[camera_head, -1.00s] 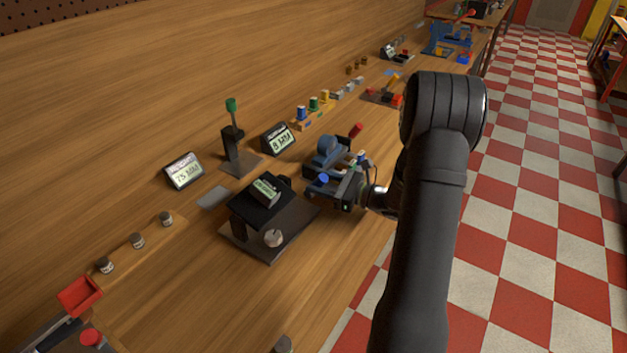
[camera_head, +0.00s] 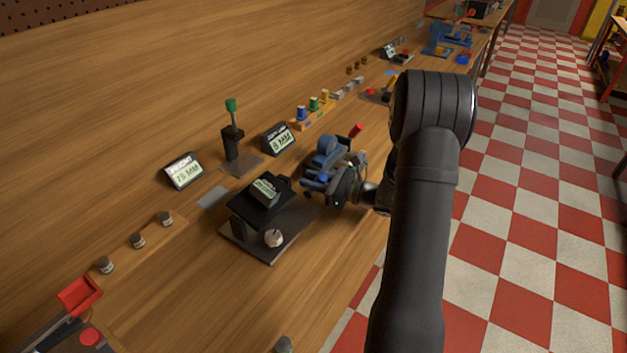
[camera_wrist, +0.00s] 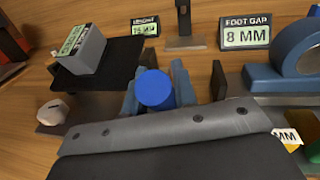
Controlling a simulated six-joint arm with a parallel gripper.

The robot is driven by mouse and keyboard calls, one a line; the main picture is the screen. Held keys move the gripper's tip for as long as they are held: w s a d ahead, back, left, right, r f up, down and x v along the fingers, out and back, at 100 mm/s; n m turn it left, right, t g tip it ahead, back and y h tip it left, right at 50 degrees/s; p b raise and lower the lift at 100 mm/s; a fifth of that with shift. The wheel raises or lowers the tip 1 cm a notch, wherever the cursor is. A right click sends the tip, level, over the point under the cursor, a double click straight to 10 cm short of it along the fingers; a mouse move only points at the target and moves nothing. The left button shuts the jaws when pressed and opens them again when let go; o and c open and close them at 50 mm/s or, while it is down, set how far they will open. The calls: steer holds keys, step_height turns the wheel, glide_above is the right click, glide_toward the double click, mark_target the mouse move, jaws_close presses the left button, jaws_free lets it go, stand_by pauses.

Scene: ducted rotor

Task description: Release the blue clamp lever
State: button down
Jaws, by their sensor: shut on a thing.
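The blue clamp lever's round knob (camera_wrist: 154,88) is in the middle of the wrist view. My gripper (camera_wrist: 156,92) has a finger on either side of the knob and is shut on it. The knob also shows in the head view (camera_head: 322,179), at the near left side of the blue-and-dark fixture (camera_head: 327,152). My gripper (camera_head: 328,182) is low at this fixture and partly covers it. The lever's arm below the knob is hidden, so I cannot tell its angle.
An "8 MM" sign (camera_head: 281,140) and a green-topped lever (camera_head: 231,106) stand behind. A red-tipped handle (camera_head: 355,130) rises from the fixture. Bare bench lies in front.

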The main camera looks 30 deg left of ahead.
steer(key=shift+a+r+h, duration=0.15)
steer(key=shift+a+h, duration=0.5)
steer(key=shift+h, duration=0.55)
steer(key=shift+a+m+h, duration=0.3)
steer(key=shift+a+h, duration=0.15)
steer(key=shift+h, duration=0.55)
steer(key=c, duration=1.2)
jaws_free()
steer(key=shift+o, duration=0.2)
steer(key=shift+d, duration=0.1)
steer(key=v, duration=1.7)
steer(key=shift+s+d, duration=0.2)
steer(key=shift+s, duration=0.05)
